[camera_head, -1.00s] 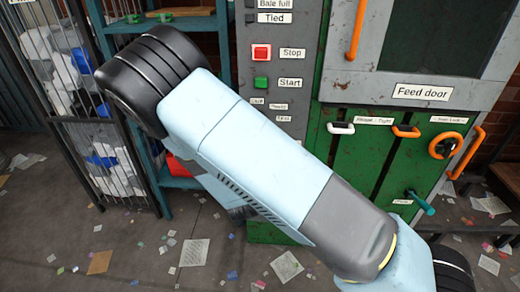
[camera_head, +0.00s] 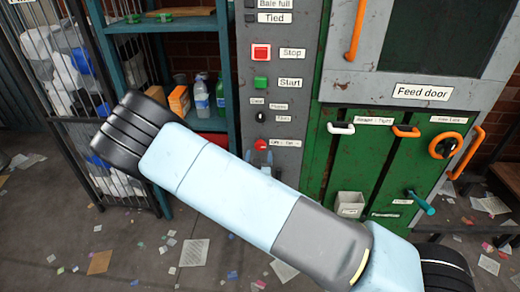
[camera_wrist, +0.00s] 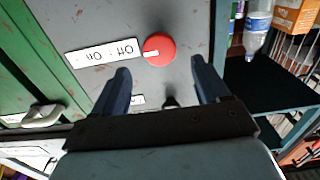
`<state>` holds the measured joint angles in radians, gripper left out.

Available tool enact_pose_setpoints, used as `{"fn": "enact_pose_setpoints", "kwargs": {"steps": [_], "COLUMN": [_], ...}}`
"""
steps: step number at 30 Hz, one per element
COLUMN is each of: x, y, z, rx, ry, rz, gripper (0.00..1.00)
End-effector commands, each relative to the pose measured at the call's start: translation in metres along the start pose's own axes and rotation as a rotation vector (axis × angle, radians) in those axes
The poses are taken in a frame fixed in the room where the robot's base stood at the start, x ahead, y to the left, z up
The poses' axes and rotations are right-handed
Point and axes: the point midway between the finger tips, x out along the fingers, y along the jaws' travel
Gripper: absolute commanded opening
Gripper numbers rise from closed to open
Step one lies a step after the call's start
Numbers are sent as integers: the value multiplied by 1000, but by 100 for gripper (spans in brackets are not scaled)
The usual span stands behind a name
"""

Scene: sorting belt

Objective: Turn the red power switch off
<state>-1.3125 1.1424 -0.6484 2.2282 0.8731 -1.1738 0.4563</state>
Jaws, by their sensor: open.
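The red power switch is a round red knob (camera_head: 261,145) low on the grey control panel, beside a small label (camera_head: 284,142). In the wrist view the knob (camera_wrist: 160,45) has a white mark on its face, pointing toward the "Off - On" label (camera_wrist: 100,53). My gripper (camera_wrist: 160,68) is open, with its two dark blue fingers on either side of the knob in that view. I cannot tell whether they touch it. In the head view the gripper (camera_head: 262,158) shows just below the knob, partly hidden behind my arm.
Above the knob are a red Stop button (camera_head: 261,52), a green Start button (camera_head: 261,83) and a black knob (camera_head: 260,117). The green press (camera_head: 340,180) with handles stands to the right. A teal shelf (camera_head: 170,24) with bottles stands to the left.

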Motion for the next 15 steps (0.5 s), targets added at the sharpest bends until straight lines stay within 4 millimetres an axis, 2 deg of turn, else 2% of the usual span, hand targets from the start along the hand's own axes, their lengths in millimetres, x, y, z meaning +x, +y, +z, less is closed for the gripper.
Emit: {"fn": "enact_pose_setpoints", "kwargs": {"steps": [6, 15], "x": [34, 54], "y": [0, 0], "z": [0, 0], "rx": [0, 0], "ry": [2, 0], "rz": [1, 0], "gripper": [75, 75]}}
